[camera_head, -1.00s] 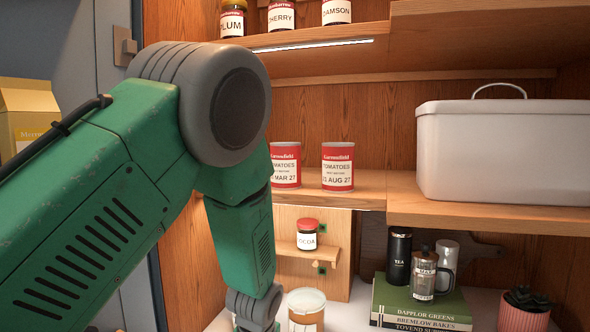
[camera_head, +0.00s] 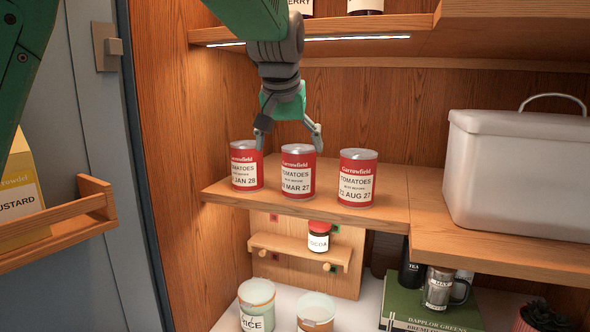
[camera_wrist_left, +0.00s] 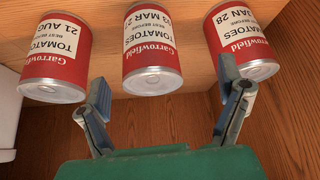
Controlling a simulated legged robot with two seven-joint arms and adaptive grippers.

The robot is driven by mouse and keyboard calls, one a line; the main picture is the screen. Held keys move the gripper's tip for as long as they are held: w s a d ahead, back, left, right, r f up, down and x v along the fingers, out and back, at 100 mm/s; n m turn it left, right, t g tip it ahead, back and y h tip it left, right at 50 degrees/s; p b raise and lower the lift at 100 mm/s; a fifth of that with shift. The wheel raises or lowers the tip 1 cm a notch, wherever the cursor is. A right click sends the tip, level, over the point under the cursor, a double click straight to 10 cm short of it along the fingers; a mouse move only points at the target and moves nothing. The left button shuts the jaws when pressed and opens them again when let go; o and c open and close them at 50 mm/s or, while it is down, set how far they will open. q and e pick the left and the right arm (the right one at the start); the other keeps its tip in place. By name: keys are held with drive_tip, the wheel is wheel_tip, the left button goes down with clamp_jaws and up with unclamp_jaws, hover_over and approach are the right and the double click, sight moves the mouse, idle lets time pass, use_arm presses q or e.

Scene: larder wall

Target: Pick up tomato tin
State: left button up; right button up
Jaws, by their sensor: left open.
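Three red tomato tins stand upright in a row on the wooden shelf (camera_head: 390,205). The left tin (camera_head: 245,166) reads JAN 28, the middle tin (camera_head: 298,172) MAR 27 and the right tin (camera_head: 357,177) AUG 27. My left gripper (camera_head: 290,138) points down over the middle tin, open and empty, its fingers spread to either side of that tin's top. In the left wrist view the row is upside down, with the middle tin (camera_wrist_left: 152,50) between the fingers (camera_wrist_left: 165,85) and the JAN 28 tin (camera_wrist_left: 240,45) close to one finger. My right gripper is out of view.
The upper shelf (camera_head: 340,30) with a light strip hangs above my gripper. A white bread bin (camera_head: 520,180) stands to the right. A cocoa jar (camera_head: 318,237) sits on a small rack below. A mustard box (camera_head: 20,190) is in the door rack at left.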

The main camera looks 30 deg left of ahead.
sight(299, 150)
use_arm(q)
drive_tip(key=w+f, duration=0.1)
drive_tip(key=w+d+f, duration=0.1)
drive_tip(key=f, duration=0.1)
drive_tip(key=shift+w+p, duration=0.35)
drive_tip(key=shift+p, duration=0.05)
drive_tip(key=p+x, duration=0.1)
drive_tip(key=x, duration=0.2)
drive_tip(key=shift+a, duration=0.2)
drive_tip(key=shift+w+a+f, duration=0.25)
drive_tip(key=shift+a+f, duration=0.1)
drive_tip(key=shift+a, duration=0.1)
drive_tip(key=shift+s+d+r, duration=0.1)
drive_tip(key=shift+s+d, duration=0.05)
drive_tip(key=shift+d, duration=0.1)
drive_tip(key=c, duration=1.6)
drive_tip(key=shift+d, duration=0.15)
drive_tip(key=shift+c, duration=0.2)
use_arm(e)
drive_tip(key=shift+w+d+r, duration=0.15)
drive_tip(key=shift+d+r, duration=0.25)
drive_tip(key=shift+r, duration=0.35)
